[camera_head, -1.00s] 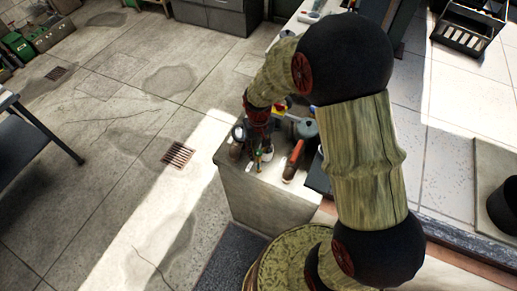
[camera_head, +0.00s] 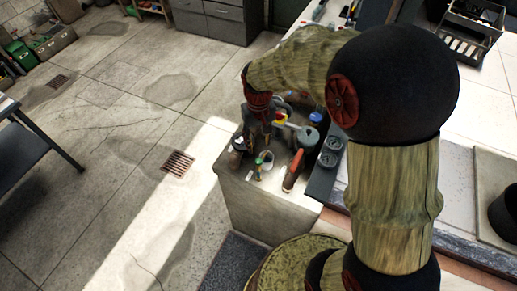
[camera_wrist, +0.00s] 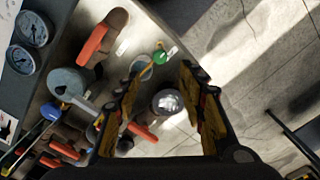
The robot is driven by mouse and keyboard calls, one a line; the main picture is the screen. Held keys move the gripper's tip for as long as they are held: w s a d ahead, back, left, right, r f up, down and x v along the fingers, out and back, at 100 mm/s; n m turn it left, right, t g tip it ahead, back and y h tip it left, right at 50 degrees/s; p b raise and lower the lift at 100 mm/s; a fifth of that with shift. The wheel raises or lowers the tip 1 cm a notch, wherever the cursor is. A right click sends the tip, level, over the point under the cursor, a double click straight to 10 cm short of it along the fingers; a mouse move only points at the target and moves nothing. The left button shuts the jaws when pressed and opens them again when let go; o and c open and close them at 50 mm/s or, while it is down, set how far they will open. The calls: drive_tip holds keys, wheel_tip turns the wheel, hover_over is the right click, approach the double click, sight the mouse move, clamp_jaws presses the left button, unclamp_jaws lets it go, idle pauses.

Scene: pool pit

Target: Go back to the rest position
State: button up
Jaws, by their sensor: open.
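My gripper (camera_wrist: 158,100) is open in the wrist view, its two dark fingers with yellow inner pads apart and nothing held between them. It is above the light counter (camera_head: 262,205), near a metal cup (camera_wrist: 168,102) with pale contents. In the head view my arm reaches over the counter from the right, and its wrist hangs above the items there. The fingertips are too small to make out in that view.
A dark crate (camera_head: 470,30) is at the upper right. A floor drain (camera_head: 177,164) lies on open floor at left.

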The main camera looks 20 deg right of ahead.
drive_tip(key=shift+r, duration=0.7)
drive_tip(key=s+r+t+b, duration=0.2)
drive_tip(key=s+t+b, duration=0.3)
drive_tip(key=s+b, duration=1)
drive_tip(key=s, duration=0.4)
drive_tip(key=shift+d+r+t+b, duration=0.25)
drive_tip(key=shift+d+t+b, duration=0.05)
drive_tip(key=shift+d, duration=0.05)
drive_tip(key=shift+c, duration=0.4)
idle(0.6)
